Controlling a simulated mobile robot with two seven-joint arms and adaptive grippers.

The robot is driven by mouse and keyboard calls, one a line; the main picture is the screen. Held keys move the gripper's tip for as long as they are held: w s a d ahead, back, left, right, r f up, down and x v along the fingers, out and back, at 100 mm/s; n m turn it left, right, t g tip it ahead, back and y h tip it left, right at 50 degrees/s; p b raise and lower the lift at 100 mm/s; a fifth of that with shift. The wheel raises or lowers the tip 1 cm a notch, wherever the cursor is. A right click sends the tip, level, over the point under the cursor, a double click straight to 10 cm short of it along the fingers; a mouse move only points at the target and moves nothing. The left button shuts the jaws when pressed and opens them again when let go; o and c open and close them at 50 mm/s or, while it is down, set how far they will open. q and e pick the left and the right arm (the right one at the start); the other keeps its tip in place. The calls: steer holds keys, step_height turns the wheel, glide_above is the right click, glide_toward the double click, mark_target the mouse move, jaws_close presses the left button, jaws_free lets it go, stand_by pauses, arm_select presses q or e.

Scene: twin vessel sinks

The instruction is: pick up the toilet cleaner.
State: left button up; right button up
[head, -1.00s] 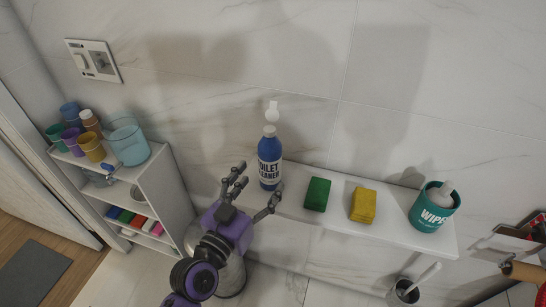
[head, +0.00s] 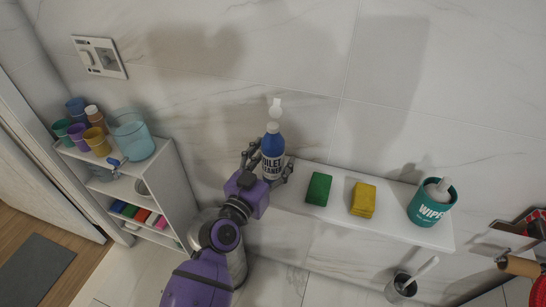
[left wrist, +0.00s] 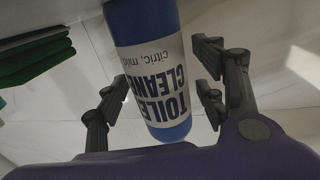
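The toilet cleaner (head: 273,148) is a blue bottle with a white label and white cap. It stands upright at the left end of a white wall shelf (head: 398,231) in the head view. My left gripper (head: 268,163) is open, with its dark fingers on either side of the bottle. In the left wrist view the bottle (left wrist: 152,65) appears upside down between the fingers (left wrist: 160,88), with gaps visible on both sides. The bottle's lower part is partly hidden by the gripper in the head view. My right gripper is not in view.
A green sponge (head: 318,189), a yellow sponge (head: 363,199) and a teal wipes tub (head: 433,203) stand on the shelf to the right. A white storage rack (head: 168,190) with cups and a clear jug (head: 132,136) stands at left. The wall is close behind the bottle.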

arm_select(q)
steer(key=c, duration=1.1)
steer(key=shift+c, duration=0.9)
steer(key=shift+r, duration=0.15)
